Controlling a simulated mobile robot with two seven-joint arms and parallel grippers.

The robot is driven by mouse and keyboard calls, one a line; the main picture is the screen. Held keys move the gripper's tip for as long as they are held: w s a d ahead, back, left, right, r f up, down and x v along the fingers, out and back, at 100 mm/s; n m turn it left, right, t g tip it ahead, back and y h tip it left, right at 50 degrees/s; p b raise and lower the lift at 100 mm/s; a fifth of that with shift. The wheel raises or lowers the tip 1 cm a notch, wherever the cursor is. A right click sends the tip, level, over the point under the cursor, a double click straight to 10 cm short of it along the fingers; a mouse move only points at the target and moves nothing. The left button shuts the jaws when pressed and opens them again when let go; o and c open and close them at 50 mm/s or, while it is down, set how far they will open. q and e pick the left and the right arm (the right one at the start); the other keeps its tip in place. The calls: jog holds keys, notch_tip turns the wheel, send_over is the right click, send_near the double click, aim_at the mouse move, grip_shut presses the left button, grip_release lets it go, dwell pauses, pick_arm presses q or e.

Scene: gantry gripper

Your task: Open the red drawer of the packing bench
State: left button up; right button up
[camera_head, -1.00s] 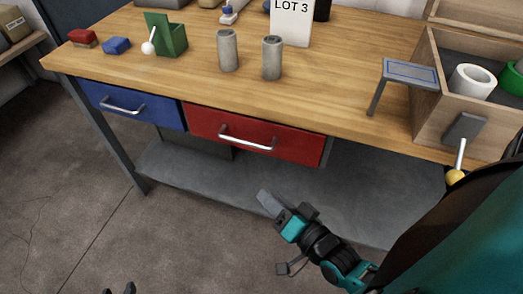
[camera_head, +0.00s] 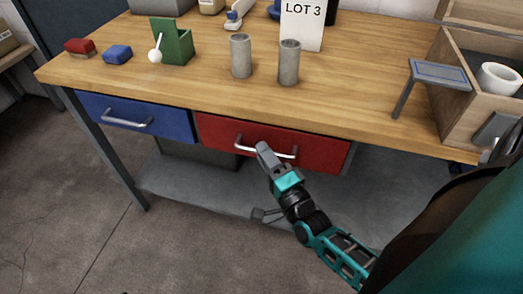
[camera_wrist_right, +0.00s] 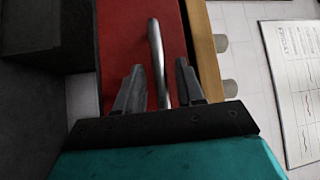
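The red drawer (camera_head: 318,153) is shut under the bench top, right of the blue drawer. Its silver bar handle (camera_head: 246,149) runs across its front. My right gripper (camera_head: 264,149) is at the handle, its hand covering part of the bar. In the right wrist view the handle (camera_wrist_right: 157,58) stands between the two spread fingers of the gripper (camera_wrist_right: 159,85), with gaps on both sides. The red drawer front (camera_wrist_right: 122,35) lies behind it. My left gripper is not in view.
The blue drawer (camera_head: 170,122) is shut at the left. The wooden bench top (camera_head: 200,88) carries two grey cylinders (camera_head: 241,56), a green holder (camera_head: 180,43), a blue brush (camera_head: 118,54) and a small blue-topped stand (camera_head: 440,72). A grey lower shelf (camera_head: 235,195) lies below the drawers.

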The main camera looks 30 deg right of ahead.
jog(key=shift+w+r, duration=0.1)
jog(key=shift+w, duration=0.85)
grip_shut()
